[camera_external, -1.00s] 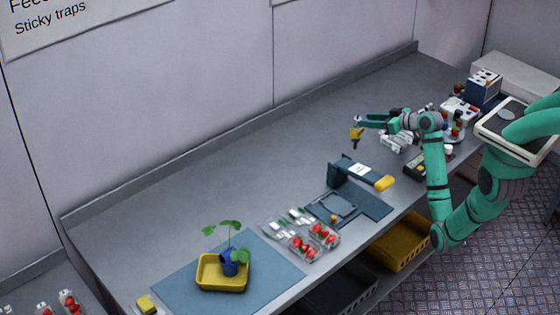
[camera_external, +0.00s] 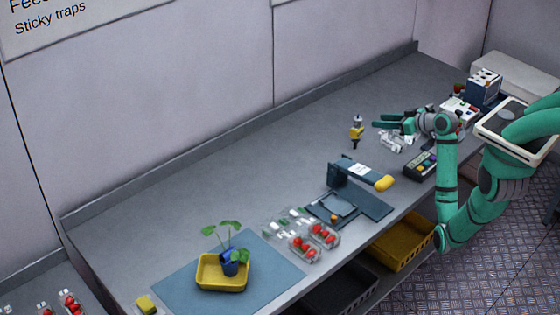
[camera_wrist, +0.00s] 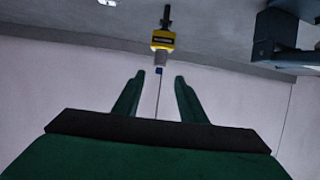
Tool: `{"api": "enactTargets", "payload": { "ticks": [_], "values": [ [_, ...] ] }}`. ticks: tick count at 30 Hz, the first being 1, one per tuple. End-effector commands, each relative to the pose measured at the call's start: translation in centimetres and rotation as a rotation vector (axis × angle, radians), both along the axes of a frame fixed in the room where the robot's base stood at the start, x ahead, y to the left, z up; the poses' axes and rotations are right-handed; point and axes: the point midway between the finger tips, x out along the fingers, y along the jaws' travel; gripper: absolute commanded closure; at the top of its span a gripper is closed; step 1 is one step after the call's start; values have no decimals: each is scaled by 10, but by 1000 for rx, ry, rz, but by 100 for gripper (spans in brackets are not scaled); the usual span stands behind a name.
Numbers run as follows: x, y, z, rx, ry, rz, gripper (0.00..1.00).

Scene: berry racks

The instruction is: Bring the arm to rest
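My gripper (camera_external: 378,118) is at the right part of the bench, level with the surface and pointing left. In the wrist view its two green fingers (camera_wrist: 160,78) stand apart with nothing clamped between them. A yellow hand-held probe (camera_external: 356,132) with a black end is just left of the fingertips, apart from them. It also shows in the wrist view (camera_wrist: 163,40), ahead of the fingers, its thin metal stem running down the gap between them. My arm is bent, with its elbow low in front of the bench edge.
A dark blue stand with a yellow knob (camera_external: 384,183) is in front of the gripper. A dark keypad device (camera_external: 420,166) and clear packs (camera_external: 392,141) lie below my wrist. A blue box (camera_external: 484,88) stands behind on the right. The bench's back left is clear.

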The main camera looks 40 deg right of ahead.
Motion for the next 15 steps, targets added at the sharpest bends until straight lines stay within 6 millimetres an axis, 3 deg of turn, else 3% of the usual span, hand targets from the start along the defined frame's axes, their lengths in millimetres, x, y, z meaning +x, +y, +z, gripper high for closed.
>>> {"api": "enactTargets", "payload": {
  "ticks": [4,7,11,15],
  "values": [
    [12,18,7,9,-44,-10,62],
    [30,48,20,28,-129,-29,62],
    [49,106,52,71,-300,-42,62],
    [47,176,92,134,-500,-24,62]
  ]
}}
